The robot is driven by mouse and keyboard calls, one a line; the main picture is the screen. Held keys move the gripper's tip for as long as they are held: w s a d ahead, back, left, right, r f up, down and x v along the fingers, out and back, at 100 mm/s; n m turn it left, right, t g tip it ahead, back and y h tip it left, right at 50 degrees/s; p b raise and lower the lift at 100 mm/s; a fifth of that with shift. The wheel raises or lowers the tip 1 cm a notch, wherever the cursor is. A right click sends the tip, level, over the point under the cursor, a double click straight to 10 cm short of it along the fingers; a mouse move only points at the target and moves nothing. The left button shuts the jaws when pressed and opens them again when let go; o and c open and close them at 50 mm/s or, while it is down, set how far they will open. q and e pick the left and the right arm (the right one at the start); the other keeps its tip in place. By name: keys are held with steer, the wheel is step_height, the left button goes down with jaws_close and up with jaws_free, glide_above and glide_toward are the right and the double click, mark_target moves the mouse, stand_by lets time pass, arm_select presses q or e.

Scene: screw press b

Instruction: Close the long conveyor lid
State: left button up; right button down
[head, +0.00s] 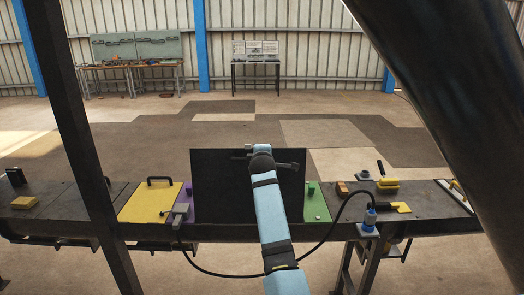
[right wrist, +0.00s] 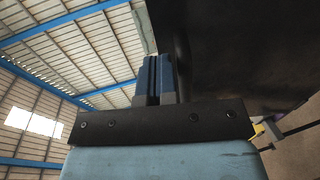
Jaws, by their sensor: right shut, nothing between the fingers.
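The long conveyor lid appears as a large dark panel (head: 215,190), standing upright above the middle of the conveyor between a purple part and a green part. My right arm reaches up in front of it, with the right gripper (head: 262,150) at the panel's upper edge. The right wrist view shows the right gripper's fingers (right wrist: 154,80) together and empty, pointing up beside a dark surface (right wrist: 235,50) that looks like the lid. Whether they touch it I cannot tell. The left gripper is not in view.
A yellow lid with a black handle (head: 150,205) lies left of the purple part (head: 182,207); the green part (head: 318,205) is right. A black cable with a blue connector (head: 370,217) loops past my arm. Yellow-handled tools (head: 388,184) lie right. Workbenches stand far behind, across open floor.

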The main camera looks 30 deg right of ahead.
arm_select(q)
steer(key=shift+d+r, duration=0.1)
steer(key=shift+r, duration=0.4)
arm_select(e)
steer(key=shift+x, duration=1.85)
steer(key=shift+r, duration=0.1)
